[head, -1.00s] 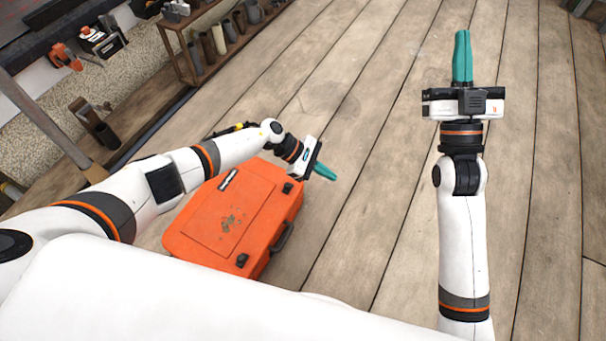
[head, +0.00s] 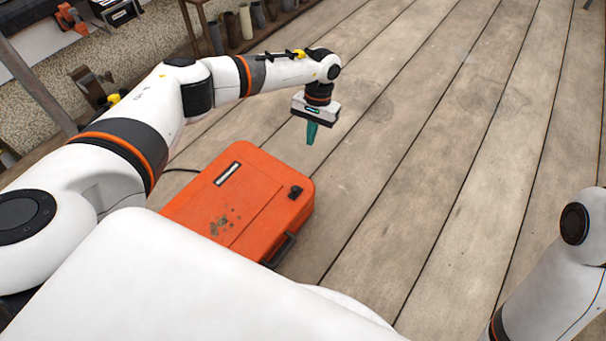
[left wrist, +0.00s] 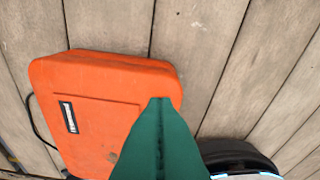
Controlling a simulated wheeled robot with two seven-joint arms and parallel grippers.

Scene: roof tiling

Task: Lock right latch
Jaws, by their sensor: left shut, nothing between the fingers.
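An orange toolbox (head: 245,200) lies on the plank floor, its lid closed, with a dark handle (head: 280,250) on its front side. One black latch (head: 295,192) shows near its right corner in the head view. The other latch is hidden behind my white body. My left gripper (head: 311,135) is shut and empty, pointing down above and beyond the latch corner, apart from the box. In the left wrist view the green fingers (left wrist: 160,110) are closed together and cover part of the toolbox (left wrist: 95,95). My right gripper is out of view; only part of its arm shows at lower right.
The wooden floor (head: 430,130) is clear to the right of and beyond the box. A shelf with several dark pots (head: 230,28) and wall tools stand at the upper left. A dark cable (head: 182,170) runs from behind the box.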

